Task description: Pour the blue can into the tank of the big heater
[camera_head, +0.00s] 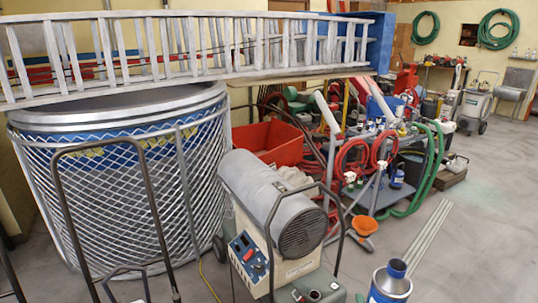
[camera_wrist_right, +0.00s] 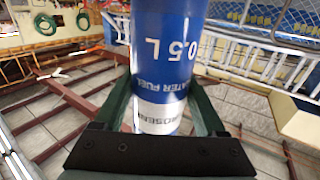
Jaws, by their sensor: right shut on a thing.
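The big heater (camera_head: 275,220) is a beige and grey box with a round barrel and a control panel, standing in the lower middle of the head view. Its green tank (camera_head: 334,284) shows at the bottom edge, with a dark round filler opening (camera_head: 314,295). The blue can (camera_head: 390,284) is at the lower right, roughly upright, with its spout up and to the right of the tank, apart from it. In the right wrist view, my right gripper (camera_wrist_right: 163,82) has its green fingers shut on the can, whose printing is upside down. My left gripper is not in view.
A mesh-wrapped round tank (camera_head: 125,165) with a ladder (camera_head: 190,52) across it fills the left. A red bin (camera_head: 268,140), hoses and a cart (camera_head: 375,190) crowd the middle behind the heater. Dark tube handles rise around the heater. Floor (camera_head: 470,225) at the right is mostly clear.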

